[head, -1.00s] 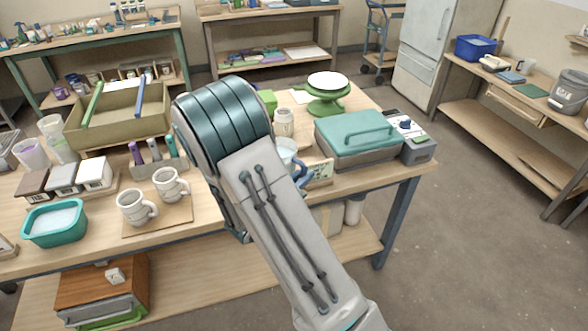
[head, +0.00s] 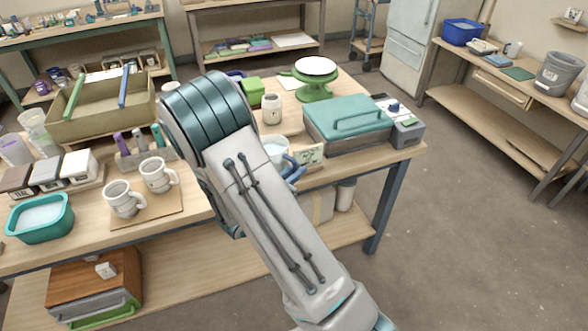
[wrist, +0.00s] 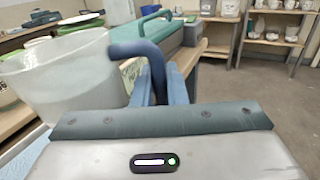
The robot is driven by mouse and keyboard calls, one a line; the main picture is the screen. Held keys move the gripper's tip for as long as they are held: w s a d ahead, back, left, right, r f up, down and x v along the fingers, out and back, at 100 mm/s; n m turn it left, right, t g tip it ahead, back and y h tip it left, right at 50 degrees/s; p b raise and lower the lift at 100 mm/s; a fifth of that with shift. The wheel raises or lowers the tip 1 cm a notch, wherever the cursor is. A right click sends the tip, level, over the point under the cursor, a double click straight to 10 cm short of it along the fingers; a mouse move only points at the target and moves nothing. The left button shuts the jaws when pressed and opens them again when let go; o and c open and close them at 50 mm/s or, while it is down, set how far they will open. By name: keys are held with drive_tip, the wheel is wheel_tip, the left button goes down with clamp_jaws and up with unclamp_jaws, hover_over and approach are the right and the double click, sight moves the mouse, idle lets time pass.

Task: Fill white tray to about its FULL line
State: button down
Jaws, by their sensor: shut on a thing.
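A translucent pitcher (head: 275,148) with a blue handle (head: 294,169) is at the front edge of the middle table, partly behind my arm. In the wrist view the pitcher (wrist: 72,78) is large at the left, with pale contents, and looks upright. My gripper (wrist: 155,85) is shut on its handle (wrist: 145,52). I cannot tell from these frames whether the pitcher touches the table. I cannot make out a white tray with a FULL line in either view; my arm hides part of the table. A teal tub (head: 40,217) with whitish contents stands at the table's left front.
Two mugs (head: 140,187) stand on a board at the left front. A teal lidded case (head: 348,120), a jar (head: 272,108) and a green stand with a white top (head: 316,75) are to the right and behind. An olive bin (head: 100,112) is at the back left. Floor at right is clear.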

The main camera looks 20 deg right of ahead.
drive_tip(key=shift+s+d+r+n+p, duration=0.15)
drive_tip(key=shift+r+n+p, duration=0.55)
drive_tip(key=shift+p, duration=0.4)
drive_tip(key=shift+s+r+n+p, duration=0.1)
drive_tip(key=shift+r+n+p, duration=0.4)
drive_tip(key=shift+r+p, duration=0.45)
drive_tip(key=shift+f+n+p, duration=0.25)
drive_tip(key=shift+n+p, duration=0.15)
drive_tip(key=shift+p, duration=0.05)
drive_tip(key=shift+f, duration=0.2)
